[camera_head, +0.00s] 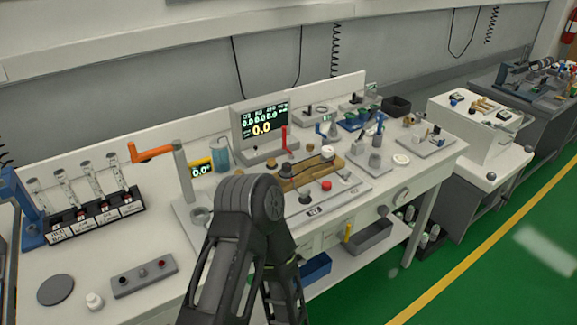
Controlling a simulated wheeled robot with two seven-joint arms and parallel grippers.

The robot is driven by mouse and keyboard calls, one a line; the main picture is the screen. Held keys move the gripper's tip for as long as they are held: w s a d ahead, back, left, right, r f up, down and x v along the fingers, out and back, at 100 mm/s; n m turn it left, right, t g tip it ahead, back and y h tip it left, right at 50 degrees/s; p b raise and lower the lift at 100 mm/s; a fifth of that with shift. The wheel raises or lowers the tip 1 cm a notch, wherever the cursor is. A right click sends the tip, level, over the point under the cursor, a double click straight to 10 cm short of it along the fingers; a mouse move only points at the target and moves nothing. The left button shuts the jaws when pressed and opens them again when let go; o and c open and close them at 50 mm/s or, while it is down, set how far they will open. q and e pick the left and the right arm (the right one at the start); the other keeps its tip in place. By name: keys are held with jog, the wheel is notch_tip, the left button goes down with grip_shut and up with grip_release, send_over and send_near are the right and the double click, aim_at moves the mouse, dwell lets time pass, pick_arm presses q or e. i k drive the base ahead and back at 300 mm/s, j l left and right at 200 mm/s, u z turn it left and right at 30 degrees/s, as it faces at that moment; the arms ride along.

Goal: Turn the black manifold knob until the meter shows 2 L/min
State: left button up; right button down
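A small meter (201,170) with a yellow edge stands left of the monitor and seems to read 0.0. The monitor (262,124) shows a large yellow 0.0 under a row of smaller figures. In front of it a brown manifold block (312,172) lies on a pale base plate, with dark, white and red knobs on and before it. A small black knob (305,198) sits at the block's front; I cannot tell if it is the manifold knob. My dark arm rises from the bottom middle and bends down, covering the plate's left end. Neither gripper is visible.
An orange-armed stand (180,172) and a rack of tubes (95,215) stand left on the white bench. A grey knob box (144,276) lies in front. Bins sit on the lower shelf. Another cart (470,125) stands right, with open green floor before it.

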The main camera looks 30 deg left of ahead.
aim_at(287, 167)
jog(key=u, duration=1.05)
